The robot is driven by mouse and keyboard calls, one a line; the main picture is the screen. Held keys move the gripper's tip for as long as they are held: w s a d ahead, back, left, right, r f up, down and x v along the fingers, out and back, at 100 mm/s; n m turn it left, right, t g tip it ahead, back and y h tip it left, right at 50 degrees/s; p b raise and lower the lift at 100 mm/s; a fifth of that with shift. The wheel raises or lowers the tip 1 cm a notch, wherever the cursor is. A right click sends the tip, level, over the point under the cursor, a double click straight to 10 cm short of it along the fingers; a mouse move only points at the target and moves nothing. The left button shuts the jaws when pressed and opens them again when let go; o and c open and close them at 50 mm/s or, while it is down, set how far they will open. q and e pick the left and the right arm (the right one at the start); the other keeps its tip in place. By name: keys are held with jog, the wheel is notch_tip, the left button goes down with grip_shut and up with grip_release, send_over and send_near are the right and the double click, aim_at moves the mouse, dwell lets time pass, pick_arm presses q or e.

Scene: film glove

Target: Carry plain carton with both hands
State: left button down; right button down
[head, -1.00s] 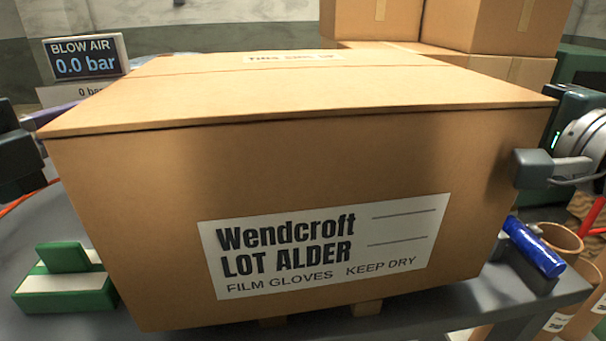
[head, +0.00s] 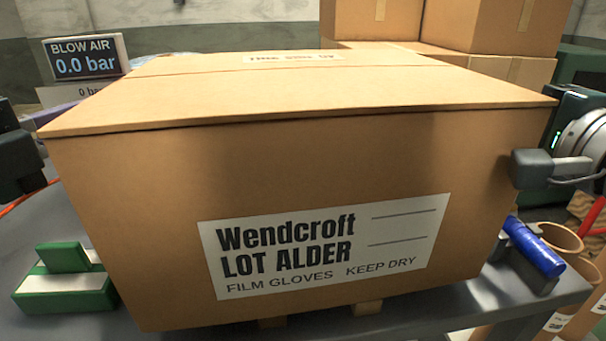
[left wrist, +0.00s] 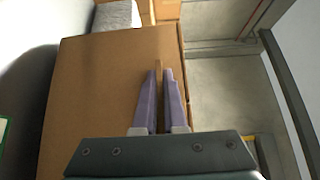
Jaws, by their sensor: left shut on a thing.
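The plain carton (head: 150,220) is a large brown closed box with a white "Wendcroft LOT ALDER" label on its front. It fills the middle of the head view and also shows in the left wrist view (left wrist: 95,100). My left gripper (left wrist: 160,72) has purple fingers, close together at the carton's side, shut on a thin brown part of it. In the head view its arm shows only at the left edge. My right gripper's grey finger (head: 535,169) is against or very near the carton's right side; its other finger cannot be made out. The carton's back and underside are hidden.
The carton is over a grey table (head: 30,225). A green and white block (head: 65,282) stands at front left, and a blue cylinder (head: 534,247) at right. A blow air display (head: 86,58) is at back left. More cartons (head: 490,22) are stacked behind.

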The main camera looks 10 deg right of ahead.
pick_arm(q)
jog(key=shift+r, duration=0.2)
pick_arm(e)
jog(key=shift+r, duration=0.2)
